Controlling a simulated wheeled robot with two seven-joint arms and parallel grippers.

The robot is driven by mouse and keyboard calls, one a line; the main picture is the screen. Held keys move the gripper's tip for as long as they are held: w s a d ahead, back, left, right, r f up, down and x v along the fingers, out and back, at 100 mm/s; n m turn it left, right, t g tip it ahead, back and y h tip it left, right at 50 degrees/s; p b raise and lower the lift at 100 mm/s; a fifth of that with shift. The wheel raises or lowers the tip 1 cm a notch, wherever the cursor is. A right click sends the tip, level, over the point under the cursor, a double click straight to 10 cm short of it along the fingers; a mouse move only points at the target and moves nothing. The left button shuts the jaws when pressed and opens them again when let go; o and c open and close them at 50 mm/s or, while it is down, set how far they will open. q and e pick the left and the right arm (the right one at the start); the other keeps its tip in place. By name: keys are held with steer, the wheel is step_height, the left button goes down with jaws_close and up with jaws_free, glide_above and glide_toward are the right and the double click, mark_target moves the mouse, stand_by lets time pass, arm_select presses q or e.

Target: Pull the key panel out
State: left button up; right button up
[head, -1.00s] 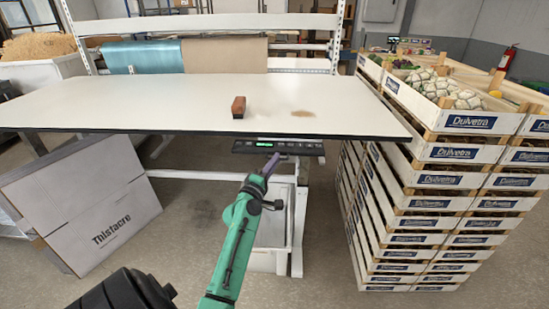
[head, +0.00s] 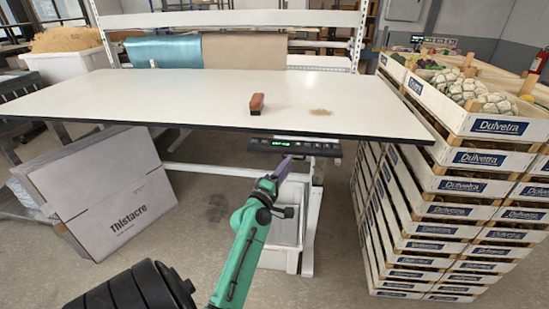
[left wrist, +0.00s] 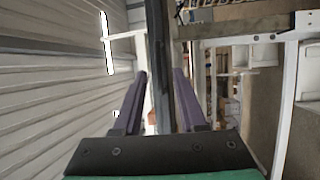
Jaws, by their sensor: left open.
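The key panel (head: 293,146) is a dark strip with a small lit green display and a row of keys. It sits under the front edge of the white worktable (head: 200,90). My left gripper (head: 288,161), with purple fingers, is just below and in front of the panel. In the left wrist view my left gripper (left wrist: 160,75) is open, its two fingers apart. A dark upright bar shows between them; I cannot tell whether it is the panel or the table edge. Contact with the panel cannot be told. My right gripper is not in view.
A reddish-brown block (head: 256,103) and a small brown patch (head: 320,112) are on the tabletop. Stacked produce crates (head: 470,185) stand close on the right. A grey Thistacre carton (head: 105,200) leans at left. A white bin (head: 284,225) stands below the table.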

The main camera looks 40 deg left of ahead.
arm_select(q)
steer(key=b+v, duration=0.4)
steer(key=v, duration=0.8)
steer(key=s+d+f+m+g+h, duration=0.1)
steer(key=d+f+m+g, duration=0.2)
steer(key=f, duration=0.9)
steer(key=d+f+m+g+h, duration=0.2)
steer(key=d+f+m, duration=0.1)
steer(key=f, duration=0.9)
steer(key=s+d+f+m+g+h, duration=0.1)
steer(key=d+f+m+g, duration=0.2)
steer(key=f, duration=0.9)
steer(key=s+d+f+m+g+h, duration=0.1)
steer(key=s+d+f+m+g, duration=0.35)
steer(key=s+f, duration=0.6)
steer(key=s+f+m+g, duration=0.2)
steer(key=s+f+m, duration=0.2)
steer(key=s, duration=0.4)
steer(key=s+f+m+g, duration=0.3)
steer(key=s+f+m, duration=0.2)
steer(key=s, duration=0.4)
steer(key=shift+f+g, duration=0.35)
steer(key=shift+f, duration=0.35)
